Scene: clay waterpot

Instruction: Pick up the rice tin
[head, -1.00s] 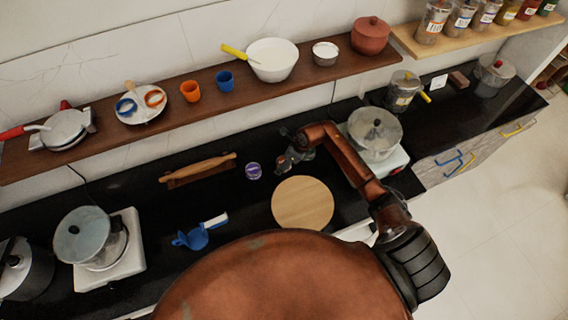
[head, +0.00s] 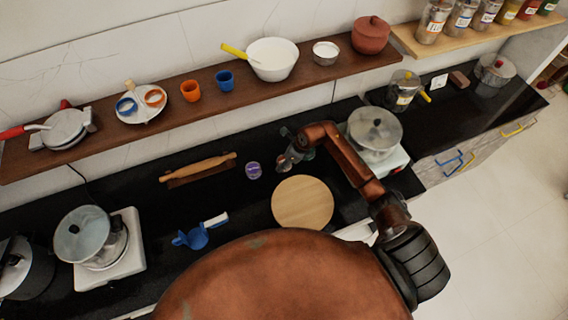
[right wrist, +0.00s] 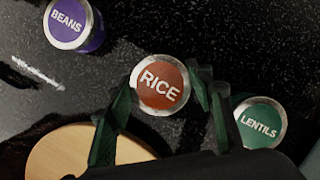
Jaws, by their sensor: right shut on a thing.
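The rice tin (right wrist: 160,84), round with a red lid lettered RICE and a silver rim, is in the middle of the right wrist view. My right gripper (right wrist: 164,92) is shut on it, with a dark green finger on either side. In the head view my right gripper (head: 288,160) is low over the black counter, behind the round wooden board, and mostly hides the tin. I cannot tell whether the tin is clear of the counter. My left gripper is not in view.
The purple beans tin (right wrist: 73,24) stands to the left, and the green lentils tin (right wrist: 260,122) is close on the right. A round wooden board (head: 302,203) lies in front. A rolling pin (head: 198,168) lies left, and a steel pot (head: 374,130) stands right.

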